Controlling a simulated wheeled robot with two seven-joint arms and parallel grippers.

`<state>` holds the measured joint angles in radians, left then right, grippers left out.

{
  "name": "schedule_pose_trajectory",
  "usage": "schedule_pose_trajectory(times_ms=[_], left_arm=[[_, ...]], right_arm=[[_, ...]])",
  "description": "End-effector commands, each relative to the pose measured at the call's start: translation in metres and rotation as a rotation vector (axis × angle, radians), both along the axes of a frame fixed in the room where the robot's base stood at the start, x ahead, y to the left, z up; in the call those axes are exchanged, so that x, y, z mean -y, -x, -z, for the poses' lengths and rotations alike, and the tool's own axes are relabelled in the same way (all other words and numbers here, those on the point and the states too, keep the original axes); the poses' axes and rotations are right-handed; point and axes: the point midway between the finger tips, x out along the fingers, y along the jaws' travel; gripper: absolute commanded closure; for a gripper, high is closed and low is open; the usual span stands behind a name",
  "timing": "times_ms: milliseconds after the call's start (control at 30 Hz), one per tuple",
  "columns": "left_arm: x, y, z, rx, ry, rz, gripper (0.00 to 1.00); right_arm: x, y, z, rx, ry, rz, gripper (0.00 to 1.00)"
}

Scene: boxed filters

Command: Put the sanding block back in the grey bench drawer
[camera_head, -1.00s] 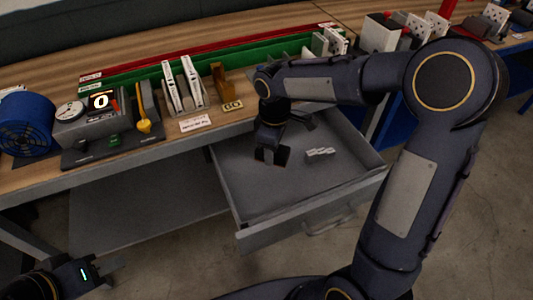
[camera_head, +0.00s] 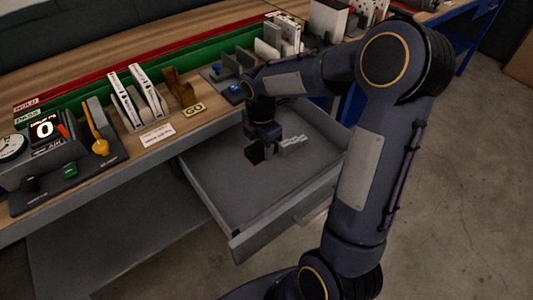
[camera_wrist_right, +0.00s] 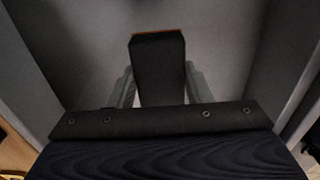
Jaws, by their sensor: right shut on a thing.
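The grey bench drawer (camera_head: 232,216) is pulled out below the workbench. My right gripper (camera_head: 262,150) points down inside the drawer's outline, towards its back. It is shut on the sanding block, a dark block with an orange-brown edge (camera_wrist_right: 158,68), which shows between the two fingers (camera_wrist_right: 160,90) in the right wrist view. In the head view the sanding block (camera_head: 256,153) is small and partly hidden by the gripper. I cannot tell whether it touches the drawer floor. My left gripper is not in view.
A small light grey object (camera_head: 293,143) lies in the drawer just right of the gripper. The drawer floor towards the front is bare. On the bench above stand a white-panelled holder (camera_head: 137,98), a brown stand (camera_head: 180,88) and a yellow tool (camera_head: 98,143).

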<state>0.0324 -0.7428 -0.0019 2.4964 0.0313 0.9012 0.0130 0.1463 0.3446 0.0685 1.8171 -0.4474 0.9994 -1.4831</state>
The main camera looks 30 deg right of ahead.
Motion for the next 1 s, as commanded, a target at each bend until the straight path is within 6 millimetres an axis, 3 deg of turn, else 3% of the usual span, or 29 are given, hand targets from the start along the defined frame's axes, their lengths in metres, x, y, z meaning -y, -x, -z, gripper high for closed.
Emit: schedule_pose_trajectory(times_ms=[333,500,933,967,1000], left_arm=[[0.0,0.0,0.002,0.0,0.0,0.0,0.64],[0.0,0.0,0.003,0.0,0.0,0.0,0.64],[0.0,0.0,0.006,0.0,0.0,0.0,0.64],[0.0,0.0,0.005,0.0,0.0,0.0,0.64],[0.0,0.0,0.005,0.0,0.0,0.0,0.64]], right_arm=[[0.023,-0.006,0.031,-0.001,0.0,0.003,0.84],[0.021,-0.006,0.054,0.0,0.0,-0.002,0.84],[0.021,-0.006,0.061,0.002,0.0,0.0,0.84],[0.021,-0.006,0.061,0.002,0.0,0.0,0.52],[0.021,-0.006,0.06,0.002,0.0,0.0,0.47]])
